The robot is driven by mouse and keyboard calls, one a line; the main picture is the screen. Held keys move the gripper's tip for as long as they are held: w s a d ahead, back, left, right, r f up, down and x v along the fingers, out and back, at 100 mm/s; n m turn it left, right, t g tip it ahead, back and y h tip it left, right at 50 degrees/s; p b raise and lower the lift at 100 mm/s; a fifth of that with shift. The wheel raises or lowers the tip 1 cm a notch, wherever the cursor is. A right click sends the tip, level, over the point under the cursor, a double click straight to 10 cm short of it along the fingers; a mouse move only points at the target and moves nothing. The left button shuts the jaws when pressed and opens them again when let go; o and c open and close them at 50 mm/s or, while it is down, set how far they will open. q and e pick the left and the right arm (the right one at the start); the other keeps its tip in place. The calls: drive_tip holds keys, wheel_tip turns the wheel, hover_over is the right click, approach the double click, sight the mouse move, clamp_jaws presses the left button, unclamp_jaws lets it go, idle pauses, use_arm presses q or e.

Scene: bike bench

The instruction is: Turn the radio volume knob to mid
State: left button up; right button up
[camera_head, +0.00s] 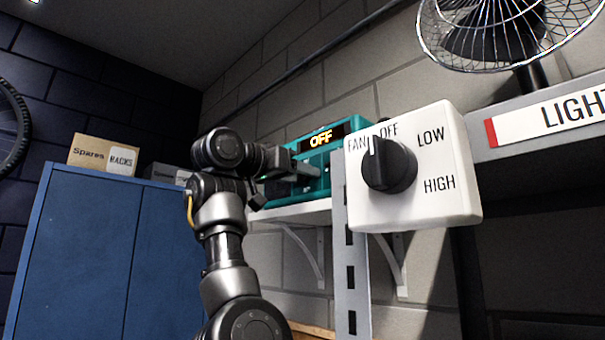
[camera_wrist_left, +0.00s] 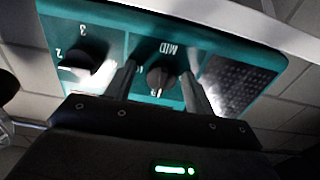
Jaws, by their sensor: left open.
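The teal radio (camera_head: 368,103) sits on a wall shelf in the head view, and its display reads OFF. In the left wrist view the radio's teal face (camera_wrist_left: 60,22) appears upside down, with a dark round knob (camera_wrist_left: 161,78) beside the inverted label MID. A light pointer mark on this knob faces the picture's bottom, away from MID. My left gripper (camera_wrist_left: 160,84) is open, with one finger on each side of this knob; I cannot tell whether they touch it. In the head view my left gripper (camera_head: 292,168) is at the radio's front, hiding part of it.
Another dark knob (camera_wrist_left: 84,56), with numbers 2 and 3, is beside the left finger. A white fan switch box (camera_head: 455,207) stands close in front at right, near a grey upright (camera_head: 351,270). A fan (camera_head: 490,35) and a blue cabinet (camera_head: 80,250) flank the scene.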

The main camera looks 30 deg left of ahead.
use_arm(q)
drive_tip(key=shift+s+a, duration=0.1)
drive_tip(key=shift+a, duration=0.05)
drive_tip(key=shift+c, duration=0.9)
drive_tip(key=shift+s, duration=0.1)
drive_tip(key=c, duration=0.8)
